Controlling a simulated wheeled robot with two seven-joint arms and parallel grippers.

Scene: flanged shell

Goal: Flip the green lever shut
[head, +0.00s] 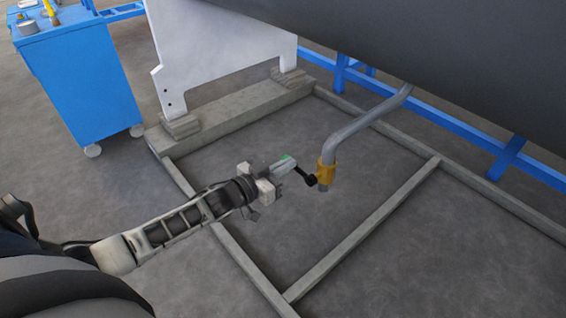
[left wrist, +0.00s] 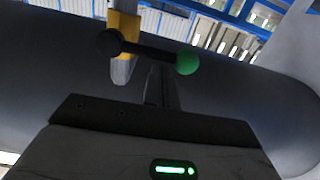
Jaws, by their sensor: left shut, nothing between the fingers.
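The green lever is a black bar with a green ball end (left wrist: 188,62), joined by a black pivot (left wrist: 110,42) to a yellow valve body (left wrist: 125,24). In the left wrist view the bar runs sideways from the pivot to the green end. In the head view the yellow valve (head: 326,174) sits near the lower end of a grey pipe, and the green end (head: 286,157) shows beside my gripper. My left gripper (head: 284,170) is shut and empty, close to the lever. Its dark fingers (left wrist: 161,88) reach up to the bar; I cannot tell whether they touch. My right gripper is out of view.
The grey pipe (head: 365,119) bends down from a large dark shell (head: 450,50). A white support (head: 225,55) stands behind on a concrete base. A blue cart (head: 80,85) is at the left. Low beams (head: 365,225) cross the floor; the floor around the valve is clear.

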